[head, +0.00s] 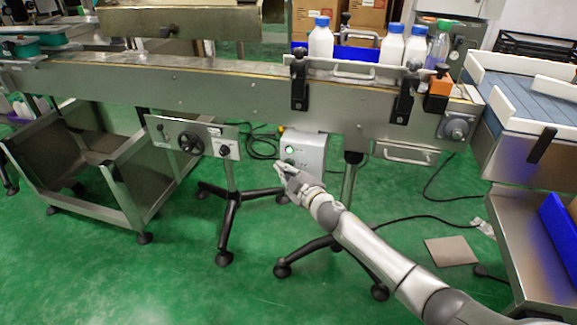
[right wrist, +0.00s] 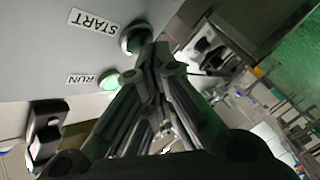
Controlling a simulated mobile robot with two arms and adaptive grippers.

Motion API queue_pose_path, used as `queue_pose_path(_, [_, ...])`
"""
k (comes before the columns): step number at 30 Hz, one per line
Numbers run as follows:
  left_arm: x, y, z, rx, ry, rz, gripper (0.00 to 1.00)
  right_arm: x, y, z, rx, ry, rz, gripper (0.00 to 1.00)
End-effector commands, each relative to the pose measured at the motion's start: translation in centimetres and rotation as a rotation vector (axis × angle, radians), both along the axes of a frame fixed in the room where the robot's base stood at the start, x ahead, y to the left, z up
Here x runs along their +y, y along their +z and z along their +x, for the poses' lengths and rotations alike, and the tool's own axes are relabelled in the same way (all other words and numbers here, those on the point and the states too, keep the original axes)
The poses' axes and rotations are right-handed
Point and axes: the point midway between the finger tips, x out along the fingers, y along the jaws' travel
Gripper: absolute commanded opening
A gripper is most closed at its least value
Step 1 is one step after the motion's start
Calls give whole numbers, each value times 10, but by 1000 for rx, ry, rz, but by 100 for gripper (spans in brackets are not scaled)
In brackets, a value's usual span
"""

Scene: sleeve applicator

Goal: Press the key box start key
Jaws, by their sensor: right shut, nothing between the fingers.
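The key box (head: 312,152) is a light grey box hanging under the conveyor in the head view, with a lit green lamp on its front. In the right wrist view its face (right wrist: 40,50) carries a START label (right wrist: 93,22) beside the round, dark green start key (right wrist: 134,37) in a metal ring. A RUN label sits by a glowing green lamp (right wrist: 108,81). My right gripper (head: 283,171) is at the box's front lower left, shut and empty. In the right wrist view its fingertips (right wrist: 156,52) are right beside the start key; I cannot tell whether they touch it. My left gripper is not in view.
The steel conveyor (head: 215,92) runs above the box and carries white bottles (head: 391,45). A panel with a black handwheel (head: 190,143) stands left of the box. Black tripod feet (head: 228,225) and cables lie below. The green floor in front is mostly clear.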

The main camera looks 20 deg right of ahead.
Motion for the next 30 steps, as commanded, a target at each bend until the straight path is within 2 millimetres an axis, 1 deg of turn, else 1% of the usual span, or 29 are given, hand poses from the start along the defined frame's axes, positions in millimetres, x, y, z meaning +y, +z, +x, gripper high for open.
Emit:
queue_pose_path(4, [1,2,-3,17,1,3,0,4,0,-6,2,0,1,0])
queue_pose_path(11, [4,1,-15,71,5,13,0,8,0,-13,1,-1,1,0])
queue_pose_path(20, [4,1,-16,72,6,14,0,9,0,-14,0,0,1,0])
queue_pose_path(30, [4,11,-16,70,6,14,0,27,0,-41,2,0,1,0])
